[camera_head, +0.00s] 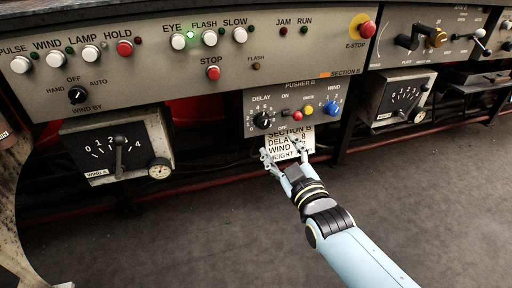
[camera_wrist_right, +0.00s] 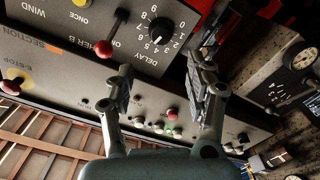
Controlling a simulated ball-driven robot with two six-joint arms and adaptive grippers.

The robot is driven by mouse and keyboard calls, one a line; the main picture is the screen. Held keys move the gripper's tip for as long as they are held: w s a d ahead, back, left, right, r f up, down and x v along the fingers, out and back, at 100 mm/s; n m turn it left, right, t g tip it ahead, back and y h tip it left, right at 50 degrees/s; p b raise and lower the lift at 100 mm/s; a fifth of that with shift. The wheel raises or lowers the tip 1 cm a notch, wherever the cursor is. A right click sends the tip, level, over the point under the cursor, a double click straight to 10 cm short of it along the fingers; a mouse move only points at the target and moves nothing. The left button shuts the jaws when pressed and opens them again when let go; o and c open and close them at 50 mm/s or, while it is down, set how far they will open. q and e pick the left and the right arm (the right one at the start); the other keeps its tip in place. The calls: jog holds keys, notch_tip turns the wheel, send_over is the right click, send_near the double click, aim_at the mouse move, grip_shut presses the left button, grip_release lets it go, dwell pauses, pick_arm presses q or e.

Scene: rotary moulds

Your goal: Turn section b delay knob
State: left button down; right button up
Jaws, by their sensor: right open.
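In the right wrist view the delay knob (camera_wrist_right: 160,28) is near the top, ringed by numbers. My right gripper (camera_head: 279,160) is open and empty, below the knob and in front of the instruction card, apart from the knob. In the wrist view its two fingers (camera_wrist_right: 163,75) stand apart, with the knob beyond the gap between their tips. A white card (camera_head: 300,134) reads Section B, Delay 8; its lower lines are partly covered.
A red-tipped lever (camera_head: 297,115), yellow button (camera_head: 308,111) and blue wind knob (camera_head: 331,108) sit right of the delay knob. Dial boxes stand to the left (camera_head: 118,146) and right (camera_head: 403,96). The grey floor (camera_head: 440,190) in front is clear.

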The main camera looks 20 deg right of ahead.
aim_at(265, 125)
jog(key=w+b, duration=0.1)
jog(key=w, duration=0.2)
jog(key=w+b, duration=0.1)
jog(key=w, duration=0.3)
jog(key=w+b, duration=0.2)
jog(key=w, duration=0.2)
jog(key=shift+a+f, duration=0.2)
jog(key=shift+f, duration=0.2)
pick_arm(q)
jog(key=w+d+r, duration=0.2)
jog(key=w+r, duration=0.5)
jog(key=shift+w+d, duration=0.3)
pick_arm(e)
jog(key=shift+w+r, duration=0.15)
jog(key=shift+w, duration=0.15)
pick_arm(q)
jog(key=shift+r, duration=0.1)
pick_arm(e)
grip_shut()
